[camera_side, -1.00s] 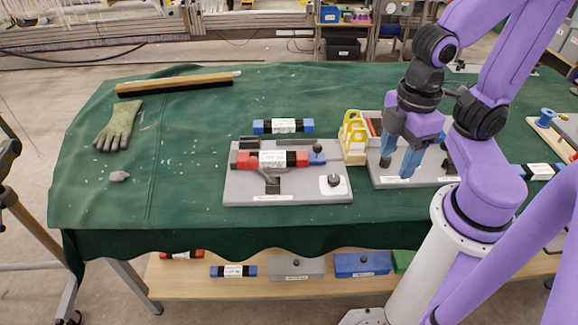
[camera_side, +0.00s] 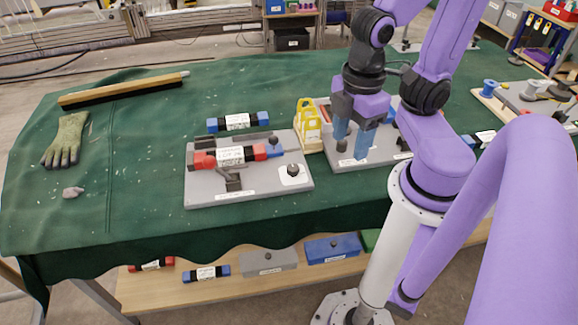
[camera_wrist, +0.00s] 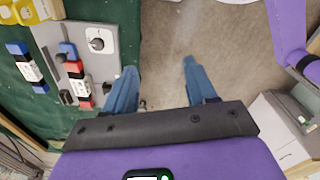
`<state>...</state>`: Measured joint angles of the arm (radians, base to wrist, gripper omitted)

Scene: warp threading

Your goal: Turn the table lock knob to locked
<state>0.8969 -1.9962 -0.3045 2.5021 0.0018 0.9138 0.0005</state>
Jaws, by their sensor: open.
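A black knob (camera_side: 293,170) sits on a white plate at the right front corner of a grey board (camera_side: 250,190). The knob also shows in the wrist view (camera_wrist: 97,43); I cannot read its lock state. On the board, a red, white and blue cylinder (camera_side: 231,156) rests in a holder. It also shows in the wrist view (camera_wrist: 76,70). My gripper (camera_side: 351,143) points down, open and empty, to the right of the knob and apart from it. In the wrist view, floor shows between its fingers (camera_wrist: 160,70).
A yellow rack (camera_side: 309,125) stands right of the board, beside a second grey board (camera_side: 345,165). A glove (camera_side: 66,142), a grey lump (camera_side: 73,192) and a brush (camera_side: 125,89) lie left. The left part of the green cloth is mostly clear.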

